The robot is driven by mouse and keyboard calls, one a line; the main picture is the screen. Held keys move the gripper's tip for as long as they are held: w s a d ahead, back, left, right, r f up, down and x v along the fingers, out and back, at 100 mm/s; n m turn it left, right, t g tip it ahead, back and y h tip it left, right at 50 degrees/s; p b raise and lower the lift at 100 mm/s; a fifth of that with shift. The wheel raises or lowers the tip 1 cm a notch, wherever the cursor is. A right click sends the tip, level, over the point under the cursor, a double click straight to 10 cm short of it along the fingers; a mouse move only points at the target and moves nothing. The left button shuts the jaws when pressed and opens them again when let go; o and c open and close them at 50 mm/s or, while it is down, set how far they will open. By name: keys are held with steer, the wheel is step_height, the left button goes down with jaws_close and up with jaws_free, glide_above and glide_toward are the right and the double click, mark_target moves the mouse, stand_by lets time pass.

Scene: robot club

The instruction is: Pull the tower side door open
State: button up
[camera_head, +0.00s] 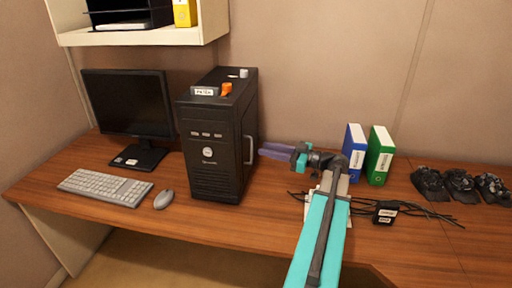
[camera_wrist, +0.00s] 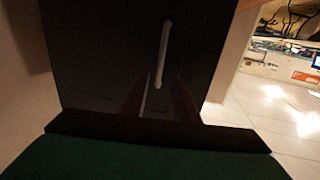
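The black tower (camera_head: 210,150) stands upright on the desk. Its side door (camera_head: 248,130) faces right and looks closed, with a slim grey vertical handle (camera_head: 250,150). In the wrist view the dark door panel (camera_wrist: 95,60) fills the middle, with the pale handle (camera_wrist: 164,52) above centre. My gripper (camera_head: 261,152) points left at the door, with its purple fingers close to the handle. In the wrist view its dark fingers (camera_wrist: 158,92) stand apart below the handle, with nothing seen held between them. Contact with the handle cannot be made out.
A monitor (camera_head: 127,105), keyboard (camera_head: 105,186) and mouse (camera_head: 163,199) are left of the tower. Blue (camera_head: 355,153) and green (camera_head: 379,155) binders stand behind my arm. Cables and a black adapter (camera_head: 384,213) lie to its right. An orange item (camera_head: 227,89) sits on the tower.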

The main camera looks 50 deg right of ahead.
steer(key=shift+p+x, duration=0.4)
steer(key=shift+x, duration=2)
